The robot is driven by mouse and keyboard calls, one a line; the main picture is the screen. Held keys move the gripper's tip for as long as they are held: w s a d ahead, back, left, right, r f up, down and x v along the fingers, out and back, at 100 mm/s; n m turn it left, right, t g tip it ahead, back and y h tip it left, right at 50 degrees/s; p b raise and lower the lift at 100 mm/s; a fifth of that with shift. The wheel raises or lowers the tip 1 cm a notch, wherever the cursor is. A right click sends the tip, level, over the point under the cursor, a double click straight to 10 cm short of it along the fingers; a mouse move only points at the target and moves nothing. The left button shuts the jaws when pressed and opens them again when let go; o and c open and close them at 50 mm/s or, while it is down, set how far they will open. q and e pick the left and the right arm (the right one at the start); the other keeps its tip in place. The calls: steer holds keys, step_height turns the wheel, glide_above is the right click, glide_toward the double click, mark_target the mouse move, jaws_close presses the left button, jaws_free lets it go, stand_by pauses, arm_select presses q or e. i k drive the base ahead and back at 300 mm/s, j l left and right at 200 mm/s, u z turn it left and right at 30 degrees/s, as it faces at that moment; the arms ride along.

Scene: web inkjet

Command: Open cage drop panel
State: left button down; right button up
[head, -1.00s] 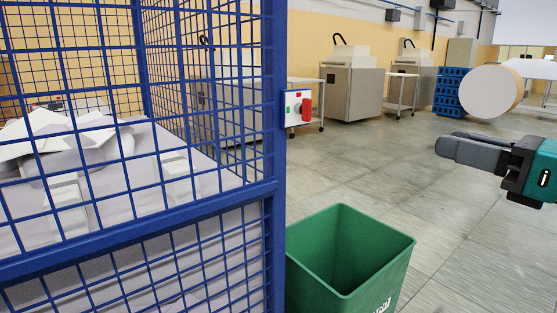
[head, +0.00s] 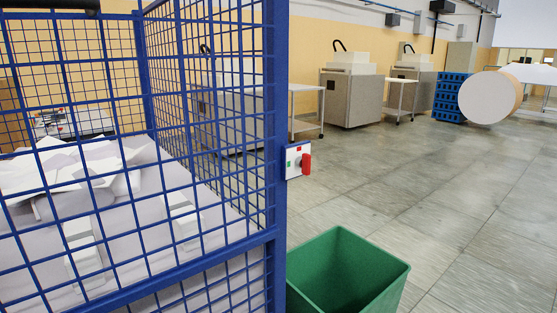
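The blue wire-mesh cage (head: 278,110) fills the left of the head view. Its upper front mesh panel stands upright between the corner post and a blue horizontal rail (head: 190,265), and looks closed. More mesh shows below the rail. White paper scraps (head: 70,170) and pale blocks lie inside, seen through the mesh. I see no latch clearly. Neither gripper can be made out. A dark shape (head: 50,5) is cut off at the top left edge, and I cannot tell what it is.
A small box with a red switch (head: 298,160) shows beside the cage post. An open green bin (head: 345,265) stands right of the cage. Grey machines (head: 350,95), a blue crate stack (head: 451,97) and a large paper roll (head: 488,97) are farther back. The floor at right is clear.

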mark_target(110, 302)
steer(key=u, duration=1.25)
